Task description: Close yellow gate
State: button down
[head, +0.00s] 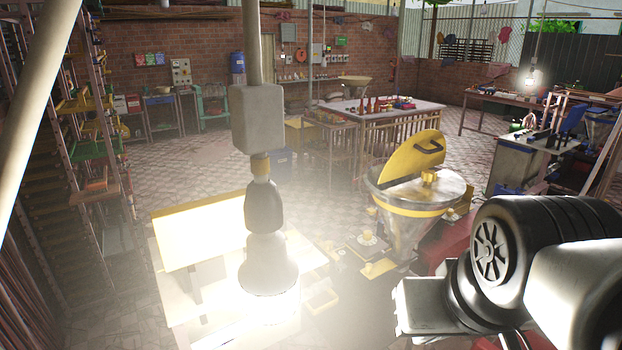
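The yellow gate (413,157) is a half-round yellow plate with a dark handle. It stands tilted up on the round metal hopper (400,210) of a machine right of the picture's middle in the head view. A small yellow block (428,177) sits on the hopper's top beside it. The gate looks raised, with its flat lower edge near the hopper's top. My arm fills the lower right corner, in front of and to the right of the hopper. No gripper fingers can be made out, and nothing of mine is seen touching the gate.
A bright hanging lamp (268,262) blocks part of the view left of the hopper, above a pale bench (200,235). A worktable (385,118) stands behind the hopper. Shelves (90,130) line the left. Open tiled floor (225,165) lies between.

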aim_at(371, 271)
jog(key=i+l, duration=0.3)
jog(key=i, duration=0.15)
jog(key=i+l, duration=0.25)
jog(key=i, duration=0.15)
